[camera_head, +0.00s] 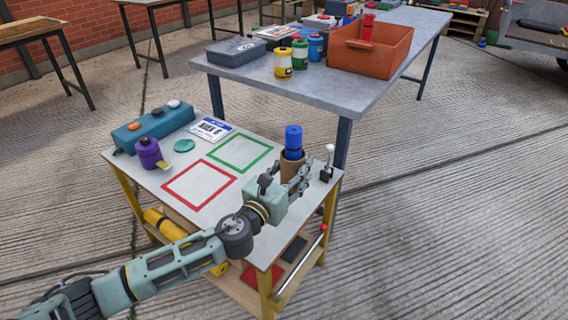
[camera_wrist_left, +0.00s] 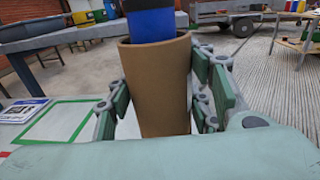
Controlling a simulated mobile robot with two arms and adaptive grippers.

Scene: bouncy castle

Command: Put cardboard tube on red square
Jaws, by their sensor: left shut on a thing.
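The cardboard tube (camera_head: 292,168) is brown and stands upright near the right side of the small table, with a blue cylinder (camera_head: 293,142) sticking out of its top. My left gripper (camera_head: 300,180) is at the tube, with its fingers on either side. The left wrist view shows the tube (camera_wrist_left: 157,85) upright between the green finger pads, and the gripper is shut on it. The red square (camera_head: 198,184) is an empty red outline on the table top, left of the tube. My right gripper is not in view.
A green square outline (camera_head: 240,152) lies between the red square and the tube. A small lever (camera_head: 328,163) stands right of the tube. A grey table (camera_head: 350,95) is behind.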

